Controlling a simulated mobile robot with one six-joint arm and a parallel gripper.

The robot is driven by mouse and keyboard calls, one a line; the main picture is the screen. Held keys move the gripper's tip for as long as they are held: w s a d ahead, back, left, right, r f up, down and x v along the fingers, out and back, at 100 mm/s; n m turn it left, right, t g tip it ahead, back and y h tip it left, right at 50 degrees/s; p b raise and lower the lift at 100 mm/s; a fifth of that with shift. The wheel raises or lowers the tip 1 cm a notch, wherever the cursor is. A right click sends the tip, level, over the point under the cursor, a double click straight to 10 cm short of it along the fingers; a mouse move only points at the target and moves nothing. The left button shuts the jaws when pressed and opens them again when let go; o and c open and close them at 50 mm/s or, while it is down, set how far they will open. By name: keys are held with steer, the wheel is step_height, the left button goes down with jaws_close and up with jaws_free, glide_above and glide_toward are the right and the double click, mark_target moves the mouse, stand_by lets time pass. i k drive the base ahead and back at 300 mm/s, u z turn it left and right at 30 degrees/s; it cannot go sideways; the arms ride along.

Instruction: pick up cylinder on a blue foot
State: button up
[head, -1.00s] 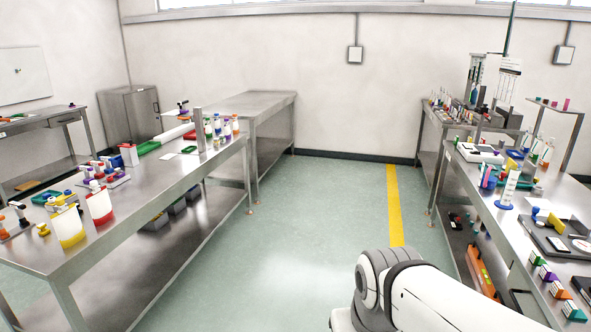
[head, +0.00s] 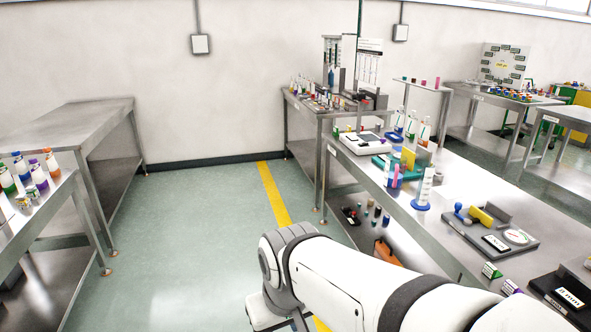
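A clear, white-looking graduated cylinder (head: 426,184) stands upright on a round blue foot (head: 420,205). It is near the left edge of the steel bench on the right. A blue cup (head: 393,183) holding a pink item stands just to its left and behind it. My white arm crosses the bottom of the head view, in front of that bench and well apart from the cylinder.
The right steel bench (head: 465,185) also holds a balance (head: 362,144), bottles and a dark tray (head: 487,233). A left bench (head: 62,125) stands across the aisle. The floor between (head: 200,210), with a yellow stripe (head: 272,192), is clear.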

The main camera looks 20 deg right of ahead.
mark_target(420, 203)
steer(key=z, duration=0.55)
steer(key=i, duration=1.6)
steer(key=z, duration=1.05)
steer(key=i, duration=1.2)
steer(key=z, duration=0.1)
